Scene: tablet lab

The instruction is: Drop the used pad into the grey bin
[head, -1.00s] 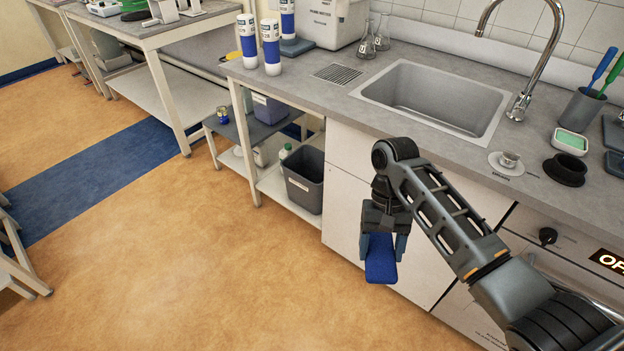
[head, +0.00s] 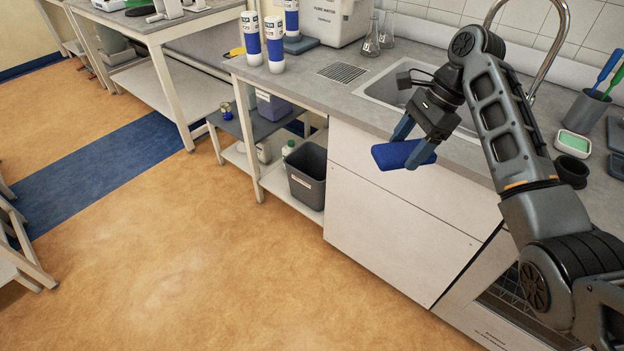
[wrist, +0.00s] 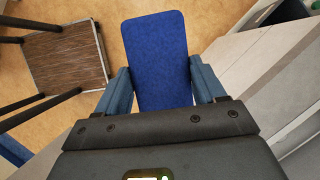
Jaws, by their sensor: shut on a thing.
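The used pad is a flat blue rounded rectangle (head: 396,155). My gripper (head: 413,146) is shut on it and holds it in the air in front of the counter edge by the sink. In the wrist view the pad (wrist: 158,60) sits between the two blue fingers (wrist: 158,88) and sticks out beyond them. The grey bin (head: 306,177) stands on the low shelf under the counter, left of the white cabinet and lower than my gripper. The bin's opening shows, and the pad is apart from it, to its right in the head view.
The counter (head: 300,73) overhangs the bin's shelf, and a counter leg (head: 249,140) stands left of the bin. A white bottle (head: 288,149) is beside the bin. The sink (head: 385,85) is partly behind my arm. The floor (head: 210,250) in front is clear.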

